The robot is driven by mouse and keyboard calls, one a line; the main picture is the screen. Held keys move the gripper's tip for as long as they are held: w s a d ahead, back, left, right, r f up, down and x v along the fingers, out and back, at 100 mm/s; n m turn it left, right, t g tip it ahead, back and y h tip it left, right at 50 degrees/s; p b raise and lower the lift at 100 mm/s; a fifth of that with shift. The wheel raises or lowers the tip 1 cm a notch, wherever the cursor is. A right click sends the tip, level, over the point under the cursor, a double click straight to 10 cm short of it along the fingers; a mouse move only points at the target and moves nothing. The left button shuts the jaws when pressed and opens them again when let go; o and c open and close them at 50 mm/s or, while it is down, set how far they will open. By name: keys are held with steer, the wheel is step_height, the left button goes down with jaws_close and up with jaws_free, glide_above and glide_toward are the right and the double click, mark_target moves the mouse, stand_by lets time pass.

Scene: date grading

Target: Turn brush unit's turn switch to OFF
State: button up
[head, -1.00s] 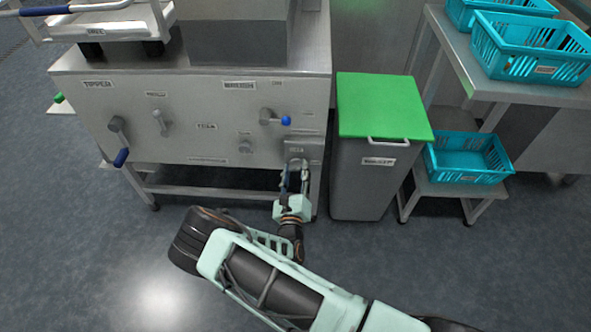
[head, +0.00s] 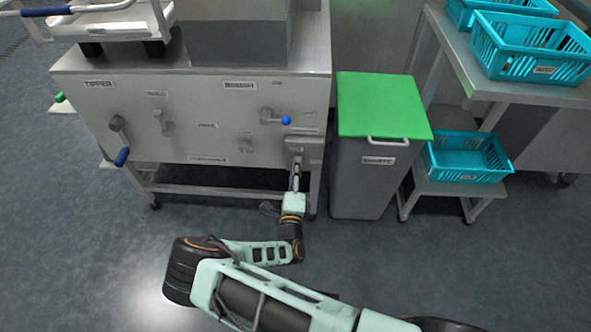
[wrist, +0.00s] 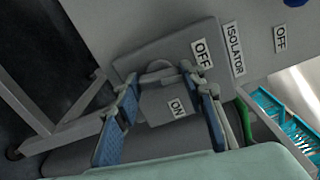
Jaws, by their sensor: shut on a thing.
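The brush unit's turn switch (wrist: 158,68) is a grey knob on a small grey switch box (wrist: 130,65), labelled ISOLATOR beside it. In the head view my gripper (head: 296,168) is at the box on the panel's lower right corner. The fingers partly hide the knob, and its exact pointing direction is unclear.
The steel machine panel (head: 185,140) carries a blue-tipped lever (head: 285,120) above the box, and other levers and labels to the left. A grey bin with a green lid (head: 380,105) stands close on the right. Teal crates (head: 465,155) sit further right. Open floor lies in front.

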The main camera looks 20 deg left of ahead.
steer(key=shift+n, duration=0.8)
steer(key=shift+d, duration=0.1)
steer(key=o, duration=1.2)
steer(key=shift+c, duration=0.2)
steer(key=v, duration=1.2)
